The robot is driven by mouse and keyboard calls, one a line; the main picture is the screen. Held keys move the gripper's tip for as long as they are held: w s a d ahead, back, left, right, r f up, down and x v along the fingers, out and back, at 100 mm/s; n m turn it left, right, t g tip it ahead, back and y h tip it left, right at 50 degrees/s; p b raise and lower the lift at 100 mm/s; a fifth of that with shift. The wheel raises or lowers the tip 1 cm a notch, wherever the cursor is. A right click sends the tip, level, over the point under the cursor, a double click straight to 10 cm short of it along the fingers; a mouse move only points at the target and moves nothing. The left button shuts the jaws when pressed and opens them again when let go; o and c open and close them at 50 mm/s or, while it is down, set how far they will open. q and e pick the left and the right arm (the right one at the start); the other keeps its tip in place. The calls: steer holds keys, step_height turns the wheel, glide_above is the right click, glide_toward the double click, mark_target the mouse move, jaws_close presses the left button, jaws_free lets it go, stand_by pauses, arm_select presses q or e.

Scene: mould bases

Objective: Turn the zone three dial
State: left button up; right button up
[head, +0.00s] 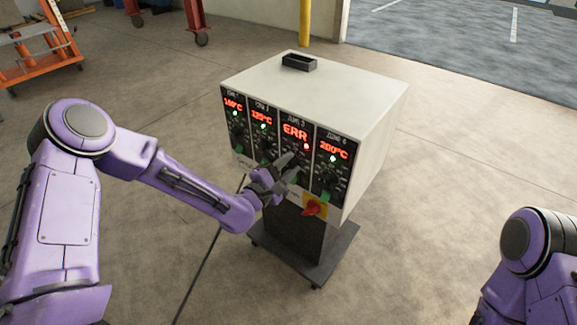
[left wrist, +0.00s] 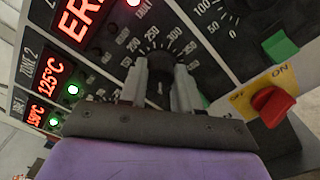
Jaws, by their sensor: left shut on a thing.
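The control cabinet (head: 345,90) is a cream box with a row of dark zone panels on its front. The zone three panel (head: 295,132) reads ERR in red, with a red light lit below the display. My left gripper (head: 290,168) reaches that panel. In the left wrist view its fingers (left wrist: 160,88) stand on either side of the black zone three dial (left wrist: 159,68) and are shut on it. A printed scale with numbers surrounds the dial. The fingers hide part of the dial and its scale. My right gripper is out of view.
The zone four panel (head: 333,155) reads 200°C with a green light. A red switch (head: 313,208) on a yellow plate sits below it, close to my left gripper. A small black tray (head: 299,62) lies on top of the cabinet. The floor around is mostly clear.

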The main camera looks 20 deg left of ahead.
arm_select(q)
steer(key=shift+f, duration=0.1)
steer(key=o, duration=1.1)
steer(key=shift+c, duration=0.2)
steer(key=shift+s, duration=0.1)
steer(key=v, duration=1)
steer(key=shift+s, duration=0.25)
steer(key=shift+a, duration=0.1)
